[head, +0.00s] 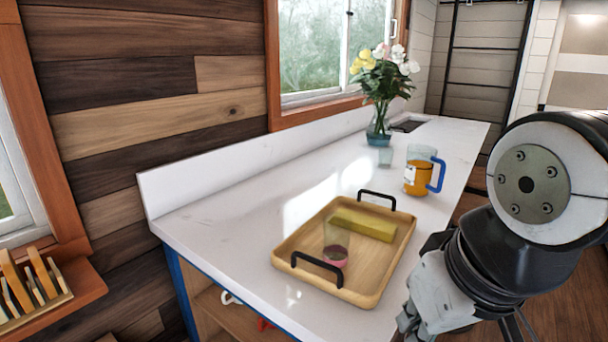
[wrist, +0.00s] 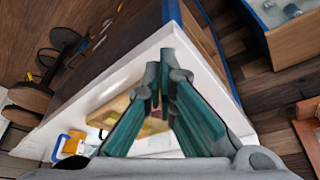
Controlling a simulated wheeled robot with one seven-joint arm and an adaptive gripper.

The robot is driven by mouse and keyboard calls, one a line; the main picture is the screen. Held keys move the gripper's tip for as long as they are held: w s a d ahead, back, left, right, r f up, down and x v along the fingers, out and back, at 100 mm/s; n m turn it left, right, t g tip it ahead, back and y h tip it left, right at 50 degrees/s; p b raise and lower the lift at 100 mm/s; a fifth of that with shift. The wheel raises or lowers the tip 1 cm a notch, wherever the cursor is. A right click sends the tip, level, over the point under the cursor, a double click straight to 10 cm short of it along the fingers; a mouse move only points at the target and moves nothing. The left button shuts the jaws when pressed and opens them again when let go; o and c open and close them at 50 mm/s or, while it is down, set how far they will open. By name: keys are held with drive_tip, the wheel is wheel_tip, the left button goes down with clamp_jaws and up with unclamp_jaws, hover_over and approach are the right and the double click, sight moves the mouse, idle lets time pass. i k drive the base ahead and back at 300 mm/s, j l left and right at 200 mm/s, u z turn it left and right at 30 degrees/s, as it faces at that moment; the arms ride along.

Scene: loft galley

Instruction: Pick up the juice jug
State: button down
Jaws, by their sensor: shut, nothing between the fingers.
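The juice jug (head: 419,172) stands upright on the white counter, right of centre in the head view. It is clear, with orange juice in its lower part, a pale label and a blue handle on its right side. It also shows at the lower left of the wrist view (wrist: 72,146), with its blue handle. My gripper (wrist: 159,95) is shut and empty, its green fingers meeting in the middle of the wrist view. In the head view my arm is at the lower right, nearer than the jug and apart from it; the fingertips are not clear there.
A wooden tray (head: 373,290) with black handles lies in front of the jug. It holds a yellow block (head: 363,224) and a glass with pink liquid (head: 337,245). A small glass (head: 385,157) and a flower vase (head: 378,130) stand behind. The counter's left part (head: 225,225) is clear.

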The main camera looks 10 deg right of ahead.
sight(421, 158)
drive_tip(key=i+l, duration=0.15)
drive_tip(key=l, duration=0.4)
drive_tip(key=i+l, duration=0.1)
drive_tip(key=l, duration=0.45)
drive_tip(key=i+l+u, duration=0.1)
drive_tip(key=l, duration=0.45)
drive_tip(key=i+l, duration=0.15)
drive_tip(key=l, duration=0.4)
drive_tip(key=i+l, duration=0.1)
drive_tip(key=l, duration=0.45)
drive_tip(key=i+l+u, duration=0.1)
drive_tip(key=l, duration=0.45)
